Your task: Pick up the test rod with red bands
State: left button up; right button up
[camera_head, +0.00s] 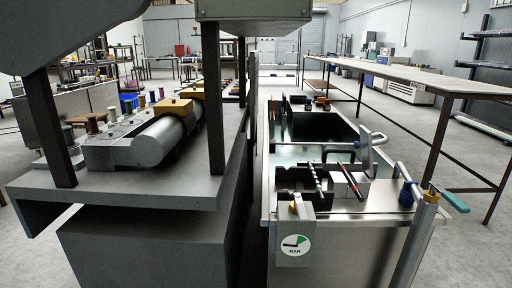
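A thin dark rod with red bands (351,179) lies tilted across a dark holder at the near end of the metal bench on the right. A second thin rod (317,178), with light and greenish bands, lies to its left. The dark holder (291,179) has slots, and a pale block (343,189) sits by the red-banded rod. Neither of my grippers shows in the head view, so nothing of mine touches the rods here.
A gauge box (293,244) hangs on the bench front. A grey machine table (130,188) with dark posts is on the left.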

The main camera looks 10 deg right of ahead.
aim_at(356, 191)
jog(key=i+l+z, duration=0.15)
jog(key=l, duration=0.35)
jog(key=i+l+z, duration=0.15)
jog(key=i+l, duration=0.15)
jog(key=l, duration=0.15)
jog(key=i+l+z, duration=0.15)
jog(key=i+l, duration=0.15)
jog(key=l, duration=0.1)
